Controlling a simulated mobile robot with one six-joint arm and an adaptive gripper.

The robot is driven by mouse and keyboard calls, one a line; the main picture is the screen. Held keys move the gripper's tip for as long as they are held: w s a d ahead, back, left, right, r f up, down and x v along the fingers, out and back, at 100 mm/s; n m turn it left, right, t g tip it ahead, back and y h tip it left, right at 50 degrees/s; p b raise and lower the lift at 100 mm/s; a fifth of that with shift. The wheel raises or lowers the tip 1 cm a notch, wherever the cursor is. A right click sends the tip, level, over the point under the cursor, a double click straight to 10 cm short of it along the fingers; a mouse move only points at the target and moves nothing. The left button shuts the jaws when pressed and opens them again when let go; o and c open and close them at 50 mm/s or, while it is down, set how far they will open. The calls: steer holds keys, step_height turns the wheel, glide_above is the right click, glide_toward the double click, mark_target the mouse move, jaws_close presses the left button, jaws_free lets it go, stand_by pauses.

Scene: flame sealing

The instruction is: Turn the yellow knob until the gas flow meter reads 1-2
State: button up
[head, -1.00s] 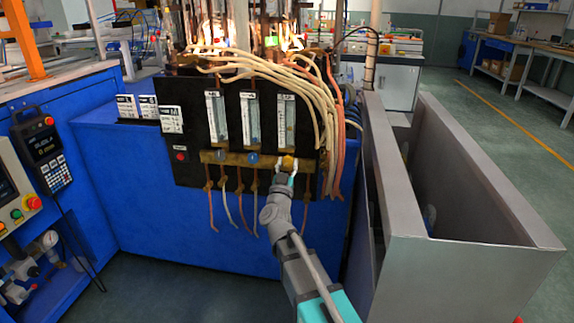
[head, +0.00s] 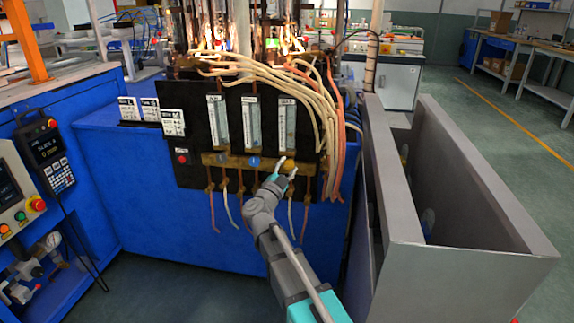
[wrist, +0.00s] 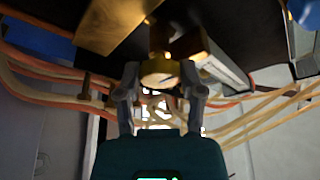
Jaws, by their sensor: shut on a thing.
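The yellow knob (head: 290,166) sits on the brass bar below the right-hand flow meter. In the wrist view the round, brass-yellow knob (wrist: 160,73) lies between my two fingers. My gripper (head: 286,169) is shut on it, one finger at each side; it also shows in the wrist view (wrist: 161,88). The gas flow meter (head: 287,125) is a clear upright tube with a scale on the black panel; its reading is too small to tell.
Two other flow meters (head: 251,122) stand to the left, with a blue knob (head: 254,162) below. Cream hoses (head: 315,95) hang over the panel's right side. A grey metal bin (head: 480,190) stands at the right. Thin tubes hang below the bar.

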steer(key=m, duration=0.1)
steer(key=m+g+p, duration=0.1)
steer(key=m, duration=0.1)
steer(key=m+g+p, duration=0.1)
steer(key=m, duration=0.1)
steer(key=shift+w+a+r+h, duration=0.1)
steer(key=shift+r+h, duration=0.15)
steer(key=shift+h, duration=0.15)
steer(key=shift+m+g+p, duration=0.4)
steer(key=shift+m+p, duration=0.4)
steer(key=shift+m, duration=0.6)
steer(key=shift+f, duration=0.1)
steer(key=o, duration=1.1)
